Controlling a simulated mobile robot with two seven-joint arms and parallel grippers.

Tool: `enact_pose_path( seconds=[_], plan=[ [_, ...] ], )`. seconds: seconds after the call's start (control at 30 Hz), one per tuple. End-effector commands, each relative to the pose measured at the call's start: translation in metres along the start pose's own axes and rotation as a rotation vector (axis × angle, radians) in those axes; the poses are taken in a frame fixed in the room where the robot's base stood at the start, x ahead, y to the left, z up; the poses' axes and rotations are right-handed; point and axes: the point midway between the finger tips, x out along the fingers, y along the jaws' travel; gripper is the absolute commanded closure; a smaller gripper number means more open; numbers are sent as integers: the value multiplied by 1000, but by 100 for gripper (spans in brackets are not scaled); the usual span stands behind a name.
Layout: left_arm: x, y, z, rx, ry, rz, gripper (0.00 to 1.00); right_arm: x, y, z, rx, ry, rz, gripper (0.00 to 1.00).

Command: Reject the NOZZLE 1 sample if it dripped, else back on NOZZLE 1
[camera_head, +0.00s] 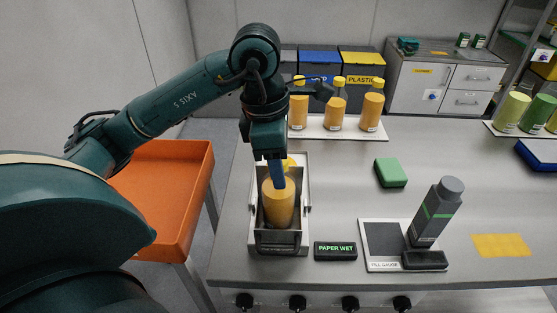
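An orange bottle (278,207) stands inside a metal frame (304,228) near the table's front left. My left gripper (278,182) points down at the top of this bottle and overlaps its neck. The fingers are seen edge-on, so I cannot tell whether they grip it. A yellow piece (291,161) shows just behind the fingers. A small black display (335,251) right of the frame reads "PAPER WET" in green. No nozzle label is readable. My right gripper is not in view.
An orange tray (205,190) stands at left. Capped orange bottles (336,112) stand on a white board behind. A green block (390,172) and yellow cloth (500,245) lie at right. Bins (362,62) stand behind.

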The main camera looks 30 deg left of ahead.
Motion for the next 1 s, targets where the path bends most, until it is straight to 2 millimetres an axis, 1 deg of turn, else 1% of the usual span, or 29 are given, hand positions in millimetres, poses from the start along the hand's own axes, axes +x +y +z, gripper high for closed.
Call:
enact_pose_path(
  seconds=[0.03,0.07,0.5,0.57,0.77,1.0],
  plan=[
    [0,0,0,0,0,0,60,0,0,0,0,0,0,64],
    [0,0,0,0,0,0,62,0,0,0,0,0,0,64],
    [0,0,0,0,1,-1,98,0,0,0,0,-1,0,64],
    [0,0,0,0,-1,0,100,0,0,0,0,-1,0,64],
    [0,-2,0,1,1,-2,100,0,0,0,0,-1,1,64],
    [0,-10,1,3,3,-6,100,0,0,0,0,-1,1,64]
  ],
)
